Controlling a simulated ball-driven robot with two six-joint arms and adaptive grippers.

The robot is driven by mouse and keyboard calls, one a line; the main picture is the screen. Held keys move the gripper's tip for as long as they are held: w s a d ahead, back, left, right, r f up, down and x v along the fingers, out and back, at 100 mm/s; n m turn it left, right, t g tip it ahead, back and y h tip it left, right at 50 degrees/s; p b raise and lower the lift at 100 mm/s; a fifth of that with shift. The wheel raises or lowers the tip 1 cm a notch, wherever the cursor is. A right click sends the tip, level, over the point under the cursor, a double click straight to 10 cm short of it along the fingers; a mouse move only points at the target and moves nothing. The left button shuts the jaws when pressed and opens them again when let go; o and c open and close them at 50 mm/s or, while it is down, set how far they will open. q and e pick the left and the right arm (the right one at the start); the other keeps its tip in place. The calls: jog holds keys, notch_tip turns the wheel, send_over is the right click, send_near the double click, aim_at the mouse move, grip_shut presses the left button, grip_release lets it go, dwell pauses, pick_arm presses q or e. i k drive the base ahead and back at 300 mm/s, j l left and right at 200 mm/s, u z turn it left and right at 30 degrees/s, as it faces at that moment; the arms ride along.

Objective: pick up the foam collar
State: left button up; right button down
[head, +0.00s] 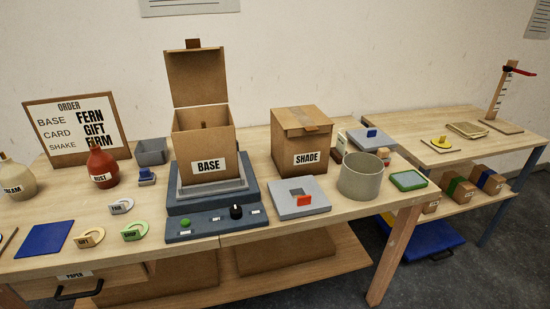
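A flat grey square piece with a square opening in its middle, which looks like the foam collar (285,205), lies on the table right of the BASE box. A red block (304,201) sits at the front of its opening. No label names it, so I cannot be certain it is the collar. The BASE box (190,158) stands with its lid up on a grey stepped stand; its inside is mostly hidden. Neither of my grippers is in view.
The SHADE box (309,138) stands behind the grey piece, and a round grey-green bin (360,180) stands right of it. The blue-grey stand (196,226) with a black knob is close on its left. A green tray (408,181) lies farther right.

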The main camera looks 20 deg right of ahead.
aim_at(314, 201)
jog(key=i+l+u, duration=0.25)
jog(key=i+l, duration=0.2)
jog(key=i, duration=0.25)
jog(key=i+l+u, duration=0.25)
jog(key=i+l, duration=0.3)
jog(key=i, duration=0.15)
jog(key=k+l+z, duration=0.1)
jog(key=z, duration=0.9)
jog(key=k+l, duration=0.05)
